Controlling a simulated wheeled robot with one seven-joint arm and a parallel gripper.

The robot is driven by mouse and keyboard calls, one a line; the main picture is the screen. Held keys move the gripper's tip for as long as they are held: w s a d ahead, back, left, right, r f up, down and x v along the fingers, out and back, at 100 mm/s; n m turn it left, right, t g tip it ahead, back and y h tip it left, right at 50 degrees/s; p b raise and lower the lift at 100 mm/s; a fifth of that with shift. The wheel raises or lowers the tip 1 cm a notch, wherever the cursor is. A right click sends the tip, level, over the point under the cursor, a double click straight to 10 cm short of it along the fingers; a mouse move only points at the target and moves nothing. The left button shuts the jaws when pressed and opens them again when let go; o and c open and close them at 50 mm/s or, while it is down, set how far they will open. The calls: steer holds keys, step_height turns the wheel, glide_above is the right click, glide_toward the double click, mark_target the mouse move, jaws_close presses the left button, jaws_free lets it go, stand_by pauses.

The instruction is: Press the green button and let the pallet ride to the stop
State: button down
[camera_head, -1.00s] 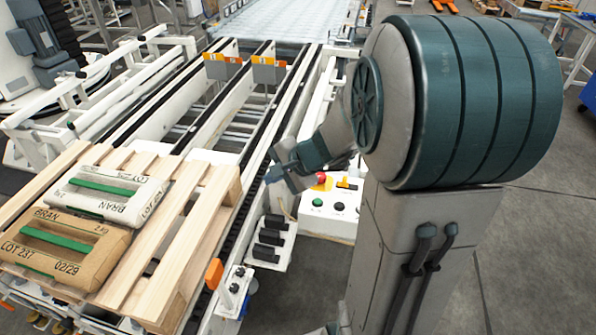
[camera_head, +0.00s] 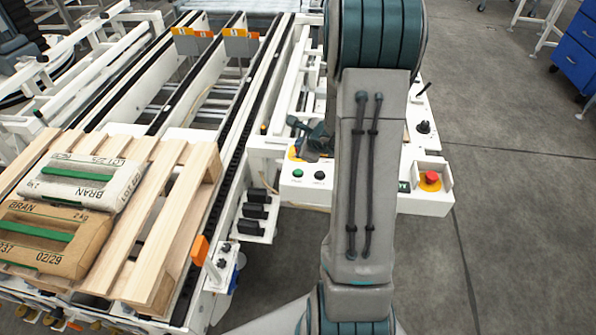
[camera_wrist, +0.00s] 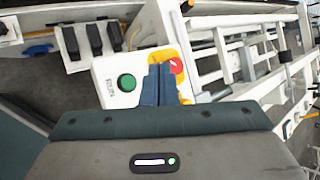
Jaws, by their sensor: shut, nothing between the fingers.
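The green button (camera_head: 298,173) is on a white control box (camera_head: 305,195) beside the conveyor. In the wrist view the green button (camera_wrist: 126,83) sits just left of my fingers. My gripper (camera_head: 300,148) is shut and empty, over the back of the box. Its closed dark blue fingers (camera_wrist: 160,84) partly cover the red button (camera_wrist: 176,66) and its yellow surround; I see no contact with the green button. The wooden pallet (camera_head: 150,255) carries a white bran bag (camera_head: 100,175) and a brown one (camera_head: 60,250) at the conveyor's near end. Grey-and-orange plates (camera_head: 238,42) stand across the far end.
A black button (camera_head: 320,175) is right of the green one. Another red button (camera_head: 431,178) in a yellow surround is on the box right of my arm. An orange-capped post (camera_head: 200,250) and a bracket with black blocks (camera_head: 255,212) line the conveyor's near side.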

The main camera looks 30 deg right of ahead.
steer(key=b, duration=0.5)
glide_above(300, 173)
step_height(300, 173, down, 7)
steer(key=shift+s+f, duration=0.1)
steer(key=shift+f, duration=0.1)
steer(key=shift+f+b, duration=0.7)
steer(key=shift+f, duration=0.1)
stand_by(1.2)
steer(key=shift+f+b, duration=0.35)
steer(key=shift+b, duration=0.45)
